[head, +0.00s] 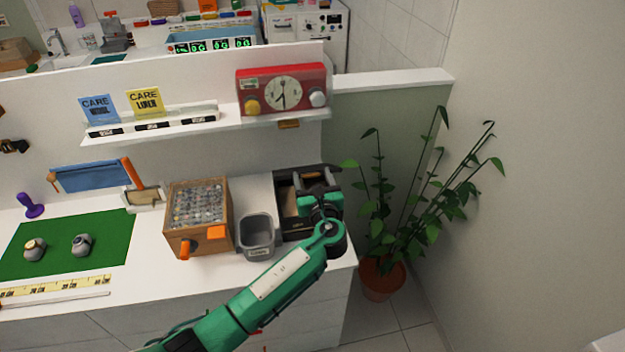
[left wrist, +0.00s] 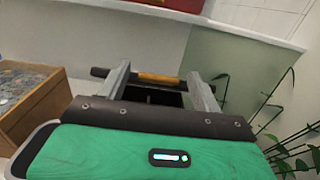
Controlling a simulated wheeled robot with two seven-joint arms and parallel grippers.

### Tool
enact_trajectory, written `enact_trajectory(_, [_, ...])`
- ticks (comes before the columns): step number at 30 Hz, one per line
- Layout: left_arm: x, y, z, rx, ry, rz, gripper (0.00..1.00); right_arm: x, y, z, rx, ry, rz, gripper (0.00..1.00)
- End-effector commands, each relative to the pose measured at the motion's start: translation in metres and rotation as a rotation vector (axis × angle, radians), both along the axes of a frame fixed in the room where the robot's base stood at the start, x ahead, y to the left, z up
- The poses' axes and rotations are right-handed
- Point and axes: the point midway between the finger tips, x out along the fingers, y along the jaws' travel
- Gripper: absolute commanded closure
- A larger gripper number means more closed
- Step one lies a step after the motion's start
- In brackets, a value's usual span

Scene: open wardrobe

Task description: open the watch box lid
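A dark box (head: 283,181), which seems to be the watch box, sits at the right end of the white counter. A tan area shows within its dark frame; I cannot tell whether this is the lid or the inside. My left gripper (head: 318,180) is over the box's right part and hides much of it. In the left wrist view its fingers (left wrist: 160,88) are spread apart. A dark edge with an orange-yellow strip (left wrist: 158,78) shows between and beyond them, with nothing visibly clamped. My right gripper is not in view.
A grey bin (head: 257,240) and a wooden box with a clear-looking top (head: 200,203) stand left of the dark box. Two watch-like items lie on a green mat (head: 115,225).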

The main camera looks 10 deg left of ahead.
Motion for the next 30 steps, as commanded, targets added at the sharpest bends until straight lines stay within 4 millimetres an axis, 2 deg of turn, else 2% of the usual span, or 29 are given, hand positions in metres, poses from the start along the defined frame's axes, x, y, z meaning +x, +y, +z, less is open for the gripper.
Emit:
enact_trajectory(9, [-0.002,0.000,-0.004,0.000,0.005,0.000,0.33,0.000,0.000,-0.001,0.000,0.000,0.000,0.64])
enact_trajectory(14, [-0.016,-0.005,-0.007,-0.001,0.006,0.000,0.33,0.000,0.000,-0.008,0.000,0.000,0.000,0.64])
enact_trajectory(24, [-0.088,-0.028,-0.009,-0.004,0.005,-0.001,0.33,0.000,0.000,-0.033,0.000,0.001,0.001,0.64])
enact_trajectory(30, [-0.119,-0.039,-0.008,-0.002,0.004,0.000,0.33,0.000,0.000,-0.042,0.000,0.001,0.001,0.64])
